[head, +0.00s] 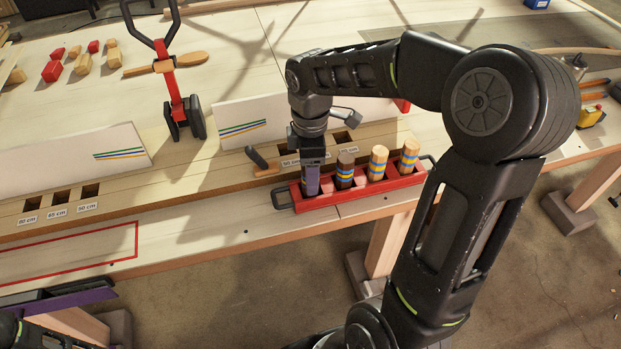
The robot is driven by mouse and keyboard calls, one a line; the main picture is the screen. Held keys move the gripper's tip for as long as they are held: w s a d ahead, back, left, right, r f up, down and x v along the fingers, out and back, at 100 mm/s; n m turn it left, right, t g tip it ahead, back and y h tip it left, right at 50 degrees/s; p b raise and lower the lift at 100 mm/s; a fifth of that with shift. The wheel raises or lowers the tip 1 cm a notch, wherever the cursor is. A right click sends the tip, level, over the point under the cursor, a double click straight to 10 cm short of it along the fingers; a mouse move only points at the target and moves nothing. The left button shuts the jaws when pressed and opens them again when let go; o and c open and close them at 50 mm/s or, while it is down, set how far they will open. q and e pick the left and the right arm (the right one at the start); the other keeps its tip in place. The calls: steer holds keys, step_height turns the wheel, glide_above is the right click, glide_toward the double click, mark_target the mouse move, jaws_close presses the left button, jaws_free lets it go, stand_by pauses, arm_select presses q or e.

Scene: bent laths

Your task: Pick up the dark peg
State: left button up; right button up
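A dark brown peg (345,171) with blue and yellow bands stands upright in a red tray (385,188) at the front edge of the bench. Two lighter wooden pegs, a middle one (378,163) and a right one (409,156), stand to its right. My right gripper (311,188) points down at the tray's left end, just left of the dark peg. Its fingers are seen edge-on, and whatever is between or behind them is hidden. My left gripper (70,300) shows partly at the lower left, away from the tray, with its fingertips unclear.
A board with labelled square holes (61,197) runs along the bench behind the tray. A small dark-handled tool (257,160) lies left of the tray. White panels (70,160), a red-and-black clamp-like tool (178,85) and several red and wooden blocks are farther back.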

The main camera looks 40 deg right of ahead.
steer(key=shift+f, duration=1.3)
steer(key=shift+c, duration=0.2)
jaws_close()
